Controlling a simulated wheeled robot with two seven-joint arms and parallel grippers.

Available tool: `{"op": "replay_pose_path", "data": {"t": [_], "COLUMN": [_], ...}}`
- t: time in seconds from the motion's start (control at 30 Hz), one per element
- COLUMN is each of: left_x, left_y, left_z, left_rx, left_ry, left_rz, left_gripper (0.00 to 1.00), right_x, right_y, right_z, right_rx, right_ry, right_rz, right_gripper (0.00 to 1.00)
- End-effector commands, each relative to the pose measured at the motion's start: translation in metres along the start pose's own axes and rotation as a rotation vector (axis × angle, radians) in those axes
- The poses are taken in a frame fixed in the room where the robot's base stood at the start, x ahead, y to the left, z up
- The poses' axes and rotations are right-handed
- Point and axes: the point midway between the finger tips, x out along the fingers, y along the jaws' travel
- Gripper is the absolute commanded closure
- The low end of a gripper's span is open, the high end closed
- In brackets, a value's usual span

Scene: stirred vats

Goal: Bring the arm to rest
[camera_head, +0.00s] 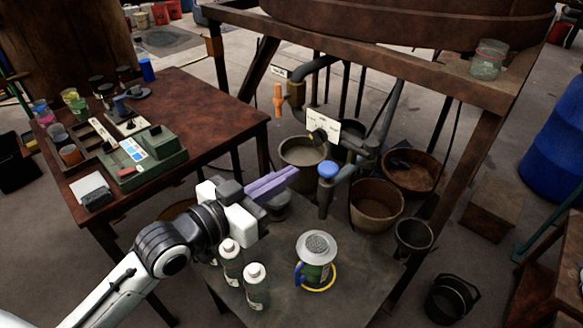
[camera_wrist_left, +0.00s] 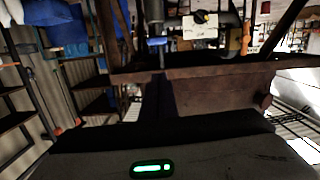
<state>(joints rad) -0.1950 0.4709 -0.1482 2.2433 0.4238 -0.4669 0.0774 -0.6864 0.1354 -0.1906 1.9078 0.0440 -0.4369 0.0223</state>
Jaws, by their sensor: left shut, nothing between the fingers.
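My left arm (camera_head: 165,250) comes in from the lower left in the head view, white with dark joints. Its gripper (camera_head: 290,174) has purple fingers that are shut and empty. They point to the upper right, above the back of a small dark table (camera_head: 340,255) and short of the pipes and valves. My right gripper is in neither view.
White bottles (camera_head: 255,287) and a jug with a grey perforated top (camera_head: 316,262) stand on the small table, below and near my arm. A blue-handled valve (camera_head: 327,170) is right of the fingers. Buckets (camera_head: 376,204) stand behind. A wooden bench (camera_head: 205,110) with instruments is at left.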

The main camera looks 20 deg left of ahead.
Motion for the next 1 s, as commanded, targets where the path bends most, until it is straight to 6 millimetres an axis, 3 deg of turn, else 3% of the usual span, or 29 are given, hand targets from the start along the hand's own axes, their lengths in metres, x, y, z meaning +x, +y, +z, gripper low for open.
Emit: {"op": "replay_pose_path", "data": {"t": [0.17,0.27,0.37,0.47,0.6,0.7,0.83,1.0], "left_x": [0.000,-0.002,-0.009,-0.026,-0.066,-0.096,-0.127,-0.143], "left_y": [0.000,-0.001,-0.002,0.004,0.023,0.041,0.059,0.070], "left_z": [0.003,0.025,0.075,0.144,0.237,0.288,0.329,0.348], "left_rx": [-0.002,-0.016,-0.041,-0.067,-0.095,-0.106,-0.113,-0.114], "left_ry": [-0.004,-0.040,-0.125,-0.245,-0.420,-0.526,-0.618,-0.665], "left_rz": [-0.002,-0.019,-0.054,-0.098,-0.143,-0.161,-0.171,-0.174], "left_gripper": [1.00,1.00,1.00,1.00,1.00,1.00,1.00,1.00], "right_x": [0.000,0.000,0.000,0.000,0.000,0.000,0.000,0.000], "right_y": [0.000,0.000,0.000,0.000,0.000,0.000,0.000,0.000], "right_z": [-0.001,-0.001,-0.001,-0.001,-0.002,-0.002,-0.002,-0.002], "right_rx": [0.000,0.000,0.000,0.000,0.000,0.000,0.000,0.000], "right_ry": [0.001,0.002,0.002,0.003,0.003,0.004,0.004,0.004], "right_rz": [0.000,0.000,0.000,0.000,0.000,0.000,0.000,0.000], "right_gripper": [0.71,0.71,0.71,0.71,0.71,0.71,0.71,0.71]}}
